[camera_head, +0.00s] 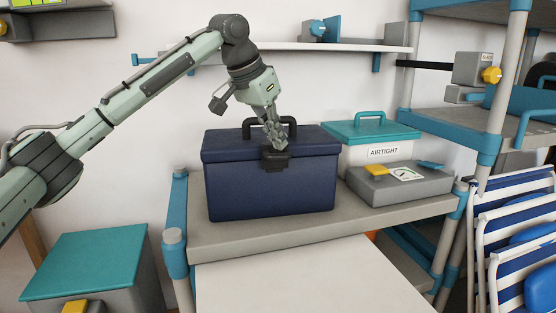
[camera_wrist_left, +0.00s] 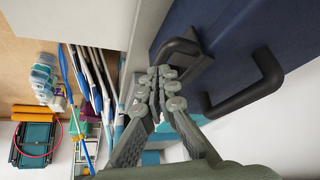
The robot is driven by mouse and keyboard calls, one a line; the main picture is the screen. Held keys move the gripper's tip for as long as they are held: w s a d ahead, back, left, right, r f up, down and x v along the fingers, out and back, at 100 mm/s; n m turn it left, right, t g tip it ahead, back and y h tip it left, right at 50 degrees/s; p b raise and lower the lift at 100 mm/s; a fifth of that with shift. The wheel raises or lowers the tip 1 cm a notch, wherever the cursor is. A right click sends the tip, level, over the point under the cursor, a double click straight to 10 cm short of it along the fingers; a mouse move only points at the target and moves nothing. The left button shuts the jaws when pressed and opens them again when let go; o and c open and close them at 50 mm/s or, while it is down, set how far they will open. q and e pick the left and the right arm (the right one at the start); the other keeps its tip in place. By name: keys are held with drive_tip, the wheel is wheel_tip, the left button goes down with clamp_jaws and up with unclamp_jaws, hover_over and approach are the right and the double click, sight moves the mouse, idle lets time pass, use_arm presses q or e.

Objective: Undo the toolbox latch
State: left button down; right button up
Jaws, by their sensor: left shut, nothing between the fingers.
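The dark blue toolbox (camera_head: 262,190) stands on a grey shelf top with its lid down. Its black latch (camera_head: 275,161) is at the middle of the upper front. The black carry handle (camera_head: 248,128) stands up on the lid. My left gripper (camera_head: 278,142) is shut and empty, pointing down right at the latch. In the left wrist view the fingertips (camera_wrist_left: 162,80) are beside the black latch (camera_wrist_left: 203,62), partly covering it; I cannot tell whether they touch. The handle (camera_wrist_left: 262,88) is to their right there. My right gripper is not in view.
A grey shelf top (camera_head: 310,231) carries the toolbox. Right of it are a white box with a teal lid (camera_head: 376,131) and a flat grey case (camera_head: 400,185). A wall shelf (camera_head: 350,47) is behind. A teal-lidded bin (camera_head: 88,262) stands lower left. Folded chairs (camera_head: 515,235) are at right.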

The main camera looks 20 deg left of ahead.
sight(279, 157)
use_arm(q)
drive_tip(key=shift+f, duration=0.2)
idle(0.6)
drive_tip(key=shift+f, duration=0.35)
drive_tip(key=shift+s+f, duration=0.1)
drive_tip(key=shift+f, duration=0.95)
